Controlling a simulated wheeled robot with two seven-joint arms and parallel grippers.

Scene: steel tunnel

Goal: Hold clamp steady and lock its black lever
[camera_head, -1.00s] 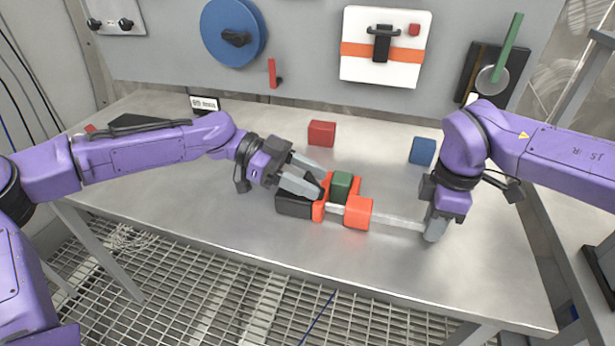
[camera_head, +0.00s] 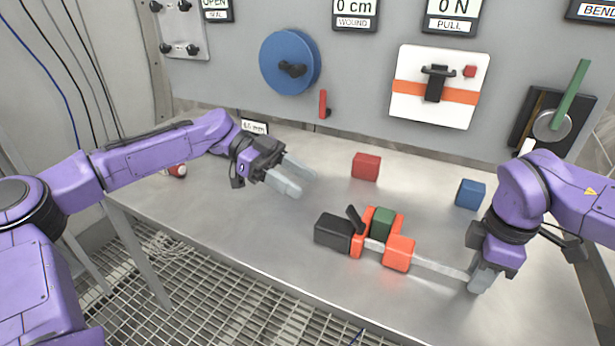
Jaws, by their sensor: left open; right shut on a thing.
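The clamp lies on the steel table, with orange jaws (camera_head: 398,253), a black body (camera_head: 333,232) at its left end and a silver bar (camera_head: 440,268) running right. Its black lever (camera_head: 356,217) stands up, tilted, beside the orange part near the black body. A green block (camera_head: 382,222) sits between the orange parts. My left gripper (camera_head: 297,180) is open and empty, above the table to the upper left of the clamp, apart from it. My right gripper (camera_head: 481,279) is shut on the right end of the bar.
A red block (camera_head: 366,166) and a blue block (camera_head: 470,194) stand behind the clamp. The back panel carries a blue wheel (camera_head: 290,62), a white plate with a black handle (camera_head: 440,86) and a green lever (camera_head: 571,95). The table's front edge drops to a grated floor (camera_head: 235,310).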

